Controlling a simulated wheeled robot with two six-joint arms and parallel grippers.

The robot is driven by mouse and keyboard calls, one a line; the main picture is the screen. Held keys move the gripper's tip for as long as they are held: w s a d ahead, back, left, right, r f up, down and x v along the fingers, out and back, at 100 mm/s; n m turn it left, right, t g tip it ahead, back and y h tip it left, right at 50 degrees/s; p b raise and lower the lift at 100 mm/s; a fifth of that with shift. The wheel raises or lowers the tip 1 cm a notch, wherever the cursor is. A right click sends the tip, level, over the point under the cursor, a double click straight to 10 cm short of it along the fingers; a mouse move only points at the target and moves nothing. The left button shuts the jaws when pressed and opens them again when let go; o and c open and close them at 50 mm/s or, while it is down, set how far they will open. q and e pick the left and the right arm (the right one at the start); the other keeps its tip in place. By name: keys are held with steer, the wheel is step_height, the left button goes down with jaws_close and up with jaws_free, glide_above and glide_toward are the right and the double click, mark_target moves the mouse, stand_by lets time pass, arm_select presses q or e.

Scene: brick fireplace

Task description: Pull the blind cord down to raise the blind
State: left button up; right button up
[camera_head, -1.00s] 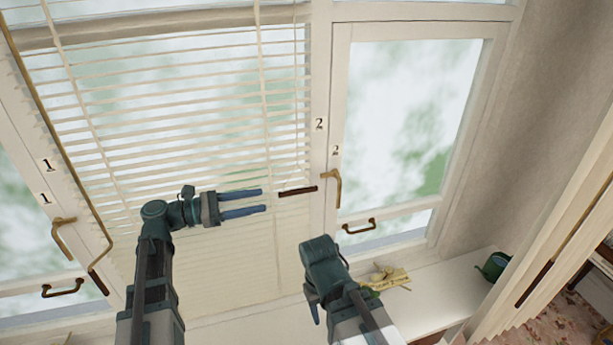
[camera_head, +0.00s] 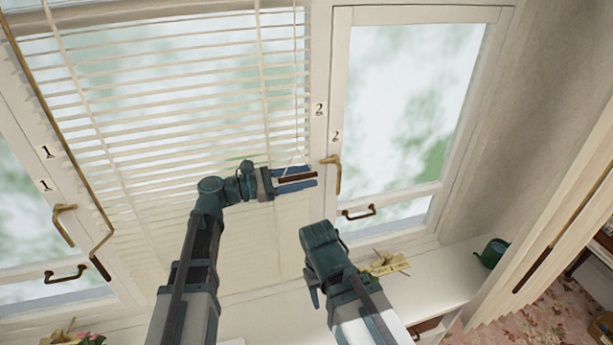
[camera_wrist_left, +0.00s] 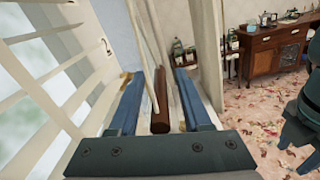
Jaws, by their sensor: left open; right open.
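The white slatted blind (camera_head: 170,110) hangs over the window on the left in the head view. Its thin cord (camera_head: 295,90) runs down the blind's right side to a dark brown wooden handle (camera_head: 297,177). My left gripper (camera_head: 296,176) is open with its blue fingers on either side of the handle. In the left wrist view the brown handle (camera_wrist_left: 160,100) lies between the two fingers, with a gap to each. My right gripper (camera_head: 316,290) is lower, in front of the sill, away from the cord; its fingers are mostly hidden.
A brass window latch (camera_head: 333,172) is just right of my left fingertips. A dark window handle (camera_head: 358,212) is below it. A brown wand (camera_head: 60,130) hangs at left.

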arm_select(q)
steer(key=shift+w+d, duration=0.1)
steer(key=shift+d, duration=0.4)
jaws_close()
stand_by(1.2)
